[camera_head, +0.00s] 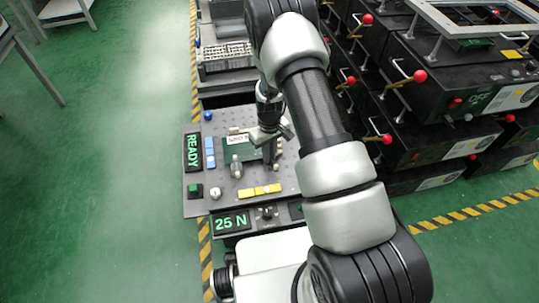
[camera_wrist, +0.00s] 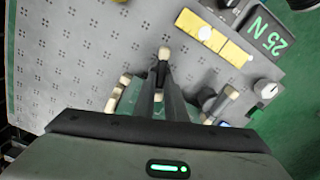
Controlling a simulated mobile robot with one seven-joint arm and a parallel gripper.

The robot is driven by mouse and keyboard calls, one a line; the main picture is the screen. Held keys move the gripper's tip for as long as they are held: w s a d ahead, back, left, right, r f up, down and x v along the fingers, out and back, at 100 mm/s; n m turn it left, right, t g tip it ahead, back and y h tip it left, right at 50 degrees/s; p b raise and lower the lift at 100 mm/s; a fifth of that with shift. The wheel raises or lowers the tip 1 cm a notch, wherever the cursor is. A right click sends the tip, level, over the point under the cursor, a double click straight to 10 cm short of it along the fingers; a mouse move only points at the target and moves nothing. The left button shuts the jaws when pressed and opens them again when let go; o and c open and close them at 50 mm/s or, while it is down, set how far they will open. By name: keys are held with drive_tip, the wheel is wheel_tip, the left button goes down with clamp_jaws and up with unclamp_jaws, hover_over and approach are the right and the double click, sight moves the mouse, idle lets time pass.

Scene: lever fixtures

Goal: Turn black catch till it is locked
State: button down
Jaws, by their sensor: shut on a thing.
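The black catch (camera_wrist: 163,66) has a cream tip and stands between my gripper's fingers in the wrist view. My gripper (camera_wrist: 161,88) is shut on it, with the cream tip sticking out past the fingertips. Behind the fingers is a green block (camera_wrist: 131,97), which also shows in the head view (camera_head: 238,149) on the grey perforated plate (camera_wrist: 75,65). My gripper (camera_head: 268,139) is over the block's right side there. My wrist housing hides the catch's base and much of the block, so its exact angle is hard to tell.
Another dark lever with a cream tip (camera_wrist: 228,97) stands close on the right in the wrist view. Black boxes with red-knobbed levers (camera_head: 420,76) stand at right.

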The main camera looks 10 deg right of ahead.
drive_tip(key=shift+m, duration=2.2)
drive_tip(key=c, duration=1.8)
unclamp_jaws()
wheel_tip(320, 180, up, 18)
drive_tip(key=p, duration=0.3)
drive_tip(key=shift+f+p, duration=0.25)
drive_tip(key=shift+p, duration=0.1)
